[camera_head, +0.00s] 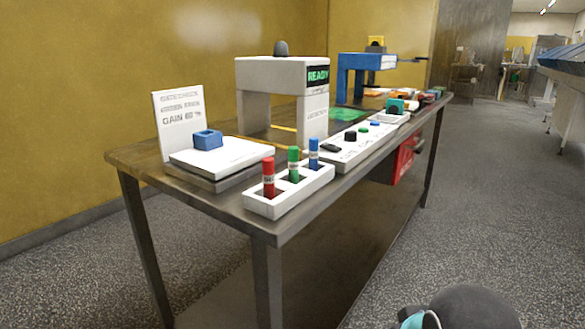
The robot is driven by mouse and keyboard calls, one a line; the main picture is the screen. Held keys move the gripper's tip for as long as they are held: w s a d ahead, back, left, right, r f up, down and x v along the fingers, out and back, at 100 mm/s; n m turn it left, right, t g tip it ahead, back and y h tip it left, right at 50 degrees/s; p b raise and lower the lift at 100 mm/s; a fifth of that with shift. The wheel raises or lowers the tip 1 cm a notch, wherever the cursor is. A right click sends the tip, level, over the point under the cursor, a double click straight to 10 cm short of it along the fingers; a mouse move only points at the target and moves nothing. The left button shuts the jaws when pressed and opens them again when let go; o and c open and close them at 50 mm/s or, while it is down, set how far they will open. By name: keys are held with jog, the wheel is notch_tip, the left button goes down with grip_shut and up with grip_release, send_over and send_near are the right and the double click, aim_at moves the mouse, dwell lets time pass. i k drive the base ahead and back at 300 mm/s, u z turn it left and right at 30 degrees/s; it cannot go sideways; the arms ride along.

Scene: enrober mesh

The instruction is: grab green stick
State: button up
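The green stick (293,164) stands upright in the middle slot of a white holder (262,209) at the near corner of the table. A red stick (268,178) stands to its left and a blue stick (313,153) to its right, in the same holder. The lower end of the green stick is hidden inside the slot. My gripper is not in view.
The holder sits on a dark table (130,157). Behind it are a white scale-like device (225,160) with a blue block (207,139), a white arch-shaped machine (275,70) reading "READY", and a white control panel (343,160). The floor (480,200) at right is clear.

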aim_at(294, 151)
jog(key=u, duration=3.5)
jog(key=k, duration=1.4)
jog(key=z, duration=0.65)
